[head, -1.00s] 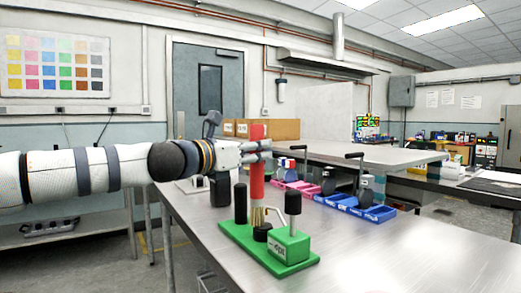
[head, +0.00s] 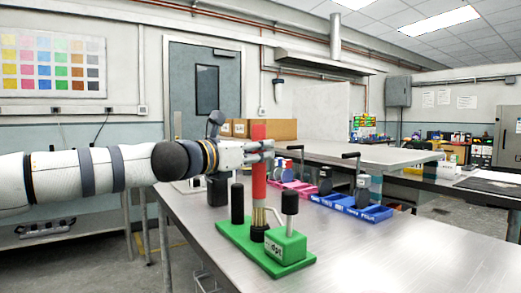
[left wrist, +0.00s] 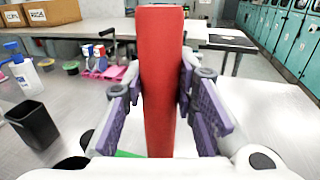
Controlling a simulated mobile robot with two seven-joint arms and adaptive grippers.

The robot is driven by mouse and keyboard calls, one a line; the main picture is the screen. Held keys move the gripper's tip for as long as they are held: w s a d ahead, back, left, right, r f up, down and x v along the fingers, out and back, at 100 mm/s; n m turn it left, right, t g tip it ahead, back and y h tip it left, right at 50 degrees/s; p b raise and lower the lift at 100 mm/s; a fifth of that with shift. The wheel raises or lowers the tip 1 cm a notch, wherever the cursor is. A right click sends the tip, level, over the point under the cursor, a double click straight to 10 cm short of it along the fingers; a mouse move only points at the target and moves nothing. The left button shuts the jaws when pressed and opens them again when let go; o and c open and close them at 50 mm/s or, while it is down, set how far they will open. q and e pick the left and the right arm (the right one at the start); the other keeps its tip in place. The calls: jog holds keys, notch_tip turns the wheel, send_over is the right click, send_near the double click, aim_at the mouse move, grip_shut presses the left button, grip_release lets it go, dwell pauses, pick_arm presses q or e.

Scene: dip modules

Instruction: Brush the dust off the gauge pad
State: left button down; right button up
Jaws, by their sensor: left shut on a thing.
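My left gripper (head: 262,152) is shut on the brush's red handle (head: 259,165), which stands upright. The handle also fills the middle of the left wrist view (left wrist: 162,80), between the purple finger pads. The tan bristles (head: 258,217) point down onto or just above the small black gauge pad (head: 257,234); I cannot tell if they touch, and any dust is too small to see. My right gripper is not in view.
Blue bins (head: 368,212) and pink bins (head: 300,188) stand behind on the metal table (head: 400,248). A black cup (left wrist: 33,123) stands left of the gripper in the left wrist view. The table's front right is clear.

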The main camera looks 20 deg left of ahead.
pick_arm(q)
jog(key=shift+w+a, duration=0.1)
jog(key=shift+a, duration=0.25)
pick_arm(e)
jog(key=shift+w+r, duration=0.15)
pick_arm(q)
jog(key=shift+s+d, duration=0.85)
jog(key=shift+d, duration=0.15)
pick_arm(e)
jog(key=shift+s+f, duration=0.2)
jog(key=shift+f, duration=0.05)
pick_arm(q)
jog(key=shift+r, duration=0.1)
notch_tip(320, 180, up, 7)
jog(key=p, duration=0.4)
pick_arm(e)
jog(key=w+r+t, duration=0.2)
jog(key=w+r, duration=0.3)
